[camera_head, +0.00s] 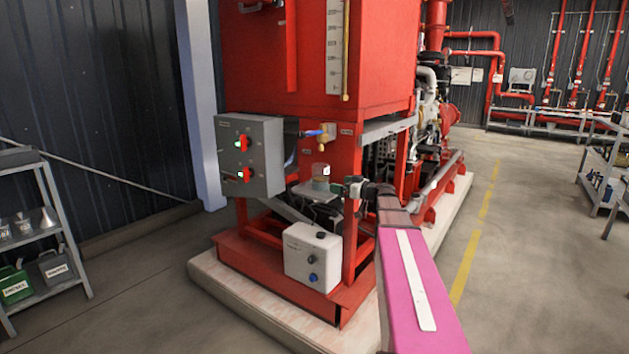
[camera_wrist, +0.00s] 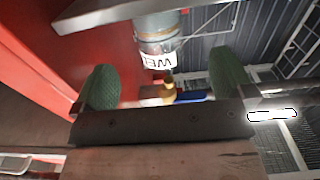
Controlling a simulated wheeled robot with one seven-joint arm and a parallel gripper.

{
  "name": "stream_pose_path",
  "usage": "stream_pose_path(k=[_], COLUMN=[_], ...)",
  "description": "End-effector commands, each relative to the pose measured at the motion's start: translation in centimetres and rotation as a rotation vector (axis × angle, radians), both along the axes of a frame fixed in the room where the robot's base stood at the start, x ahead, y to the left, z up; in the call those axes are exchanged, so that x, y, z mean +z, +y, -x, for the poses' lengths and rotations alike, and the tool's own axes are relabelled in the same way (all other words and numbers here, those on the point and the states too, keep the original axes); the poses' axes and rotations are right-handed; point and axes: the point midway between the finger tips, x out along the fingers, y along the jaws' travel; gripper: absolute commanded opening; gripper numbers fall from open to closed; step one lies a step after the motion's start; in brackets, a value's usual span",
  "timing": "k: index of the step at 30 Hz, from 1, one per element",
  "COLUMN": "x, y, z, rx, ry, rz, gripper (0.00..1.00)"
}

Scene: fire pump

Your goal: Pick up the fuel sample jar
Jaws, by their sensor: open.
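The fuel sample jar (camera_head: 321,183) is a small clear jar with an amber tint and a white label. It stands on a small grey shelf (camera_head: 312,194) on the red frame, below a brass valve with a blue handle (camera_head: 314,133). In the wrist view the jar (camera_wrist: 158,30) appears upside down at the top, its label partly readable. My gripper (camera_head: 344,187) is just to the right of the jar in the head view. In the wrist view its green finger pads (camera_wrist: 164,72) are wide apart, with the jar beyond them and nothing gripped.
A grey control box (camera_head: 250,155) with green lights is left of the jar. A white box (camera_head: 312,256) sits below on the red base. Red frame posts (camera_head: 351,238) stand close to my gripper.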

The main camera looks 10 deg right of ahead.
Motion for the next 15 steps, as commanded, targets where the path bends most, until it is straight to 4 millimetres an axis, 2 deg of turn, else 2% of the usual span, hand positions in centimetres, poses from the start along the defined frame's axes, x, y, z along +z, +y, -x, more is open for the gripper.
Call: stream_pose_path(k=[9,15], x=[0.0,0.0], y=[2.9,3.9], z=[-3.1,-4.1], rx=[0.002,0.0], ry=[0.0,0.0], rz=[0.0,0.0], gripper=[1.0,1.0])
